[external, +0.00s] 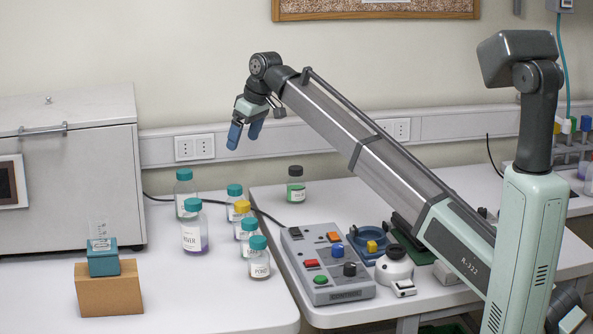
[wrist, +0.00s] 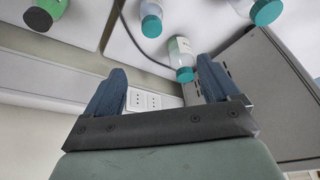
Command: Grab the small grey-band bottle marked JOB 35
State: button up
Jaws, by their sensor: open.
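My gripper (external: 245,133) is open and empty, held high above the bottles near the wall. In the wrist view its two blue fingers (wrist: 162,76) are spread apart with nothing between them. Several clear bottles stand on the left table: a tall teal-capped one (external: 185,190) at the back, a large one with purple liquid (external: 193,236), and a row of small ones, including a yellow-capped one (external: 241,220) and a teal-capped front one (external: 259,262). I cannot read JOB 35 or make out a grey band on any. A teal-capped bottle (wrist: 181,56) shows beyond the fingers.
A black-capped green bottle (external: 296,187) stands alone on the right table. A grey button box (external: 326,268) sits right of the row. A large grey cabinet (external: 75,185) stands at left, with a teal box (external: 103,262) on a brown box (external: 108,293) in front.

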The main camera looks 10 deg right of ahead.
aim_at(299, 168)
jog(key=w+d+f+m, duration=0.1)
jog(key=w+d+f, duration=0.15)
jog(key=d, duration=0.45)
jog(key=w+d+f+t, duration=0.1)
jog(key=w+d, duration=0.2)
jog(key=d, duration=0.3)
jog(key=w+d+f+m, duration=0.1)
jog(key=w+d+f, duration=0.15)
jog(key=d, duration=0.45)
jog(key=x, duration=1.3)
jog(key=shift+w+a+f, duration=0.1)
jog(key=shift+w+f, duration=0.1)
jog(key=shift+w, duration=0.2)
jog(key=shift+c, duration=0.5)
jog(key=c, duration=1.2)
